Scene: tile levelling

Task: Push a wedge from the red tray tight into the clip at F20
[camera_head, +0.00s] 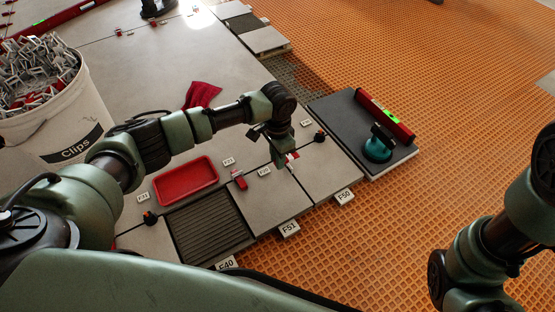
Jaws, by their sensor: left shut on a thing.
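The red tray (187,178) lies on the tiles left of centre and looks empty from here. My left gripper (288,165) is low over the seam between tiles, to the right of the tray. It is shut on a small red piece (293,156), probably a wedge, mostly hidden by the fingers. A pale clip may stand just below the fingertips; I cannot tell whether the wedge touches it. Another red wedge (239,180) sits at the seam nearer the tray. Small tags lie on the tiles; I cannot surely read which is F20. My right gripper is out of view.
A white bucket of clips (72,118) stands at left. A red cloth (202,95) lies behind my left arm. A dark tile (345,115) at right carries a red level (385,114) and a teal suction cup (378,149). Orange matting (440,70) is open at right.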

